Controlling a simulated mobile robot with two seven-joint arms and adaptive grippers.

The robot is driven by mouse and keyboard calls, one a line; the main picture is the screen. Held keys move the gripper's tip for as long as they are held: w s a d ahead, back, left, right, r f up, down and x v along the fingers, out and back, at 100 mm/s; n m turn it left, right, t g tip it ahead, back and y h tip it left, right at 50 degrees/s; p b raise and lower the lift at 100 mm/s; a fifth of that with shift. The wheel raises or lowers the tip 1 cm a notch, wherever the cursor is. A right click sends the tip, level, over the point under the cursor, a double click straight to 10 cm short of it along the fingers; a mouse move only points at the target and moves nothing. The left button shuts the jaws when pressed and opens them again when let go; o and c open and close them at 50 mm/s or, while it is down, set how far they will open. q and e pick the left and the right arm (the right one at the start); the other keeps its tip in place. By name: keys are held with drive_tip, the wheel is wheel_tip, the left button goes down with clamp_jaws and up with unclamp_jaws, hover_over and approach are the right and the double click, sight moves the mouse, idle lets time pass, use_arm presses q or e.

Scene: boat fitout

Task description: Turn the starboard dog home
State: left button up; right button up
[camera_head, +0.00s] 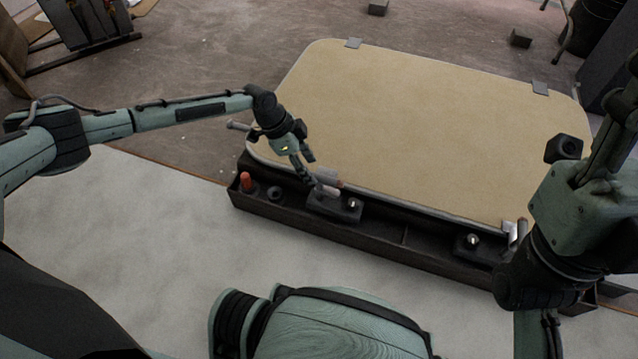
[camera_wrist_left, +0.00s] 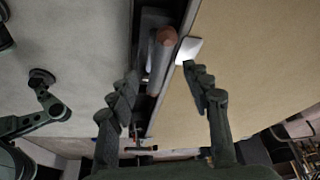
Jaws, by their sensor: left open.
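The hatch lid (camera_head: 430,120) is a tan panel with a pale metal rim. A dark tray (camera_head: 400,262) runs along its near edge. Two dog mounts stand in it: the left mount (camera_head: 336,208) has a pale pinkish handle (camera_head: 328,178), and the right mount (camera_head: 470,246) is close to my right arm. I cannot tell which dog is starboard. My left gripper (camera_head: 310,172) is open at the left dog's handle. In the left wrist view its fingers (camera_wrist_left: 165,92) are apart, with a reddish-tipped handle (camera_wrist_left: 165,38) beyond them. My right gripper is not seen.
A red peg (camera_head: 246,181) and a dark round fitting (camera_head: 274,193) sit at the tray's left end. My right arm covers the lid's right corner. The pale bench top (camera_head: 150,240) is clear.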

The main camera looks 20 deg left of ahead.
sight(316, 175)
use_arm(q)
drive_tip(key=b+x, duration=0.2)
drive_tip(key=x, duration=0.4)
drive_tip(key=shift+d+f, duration=0.2)
drive_tip(key=shift+f, duration=0.15)
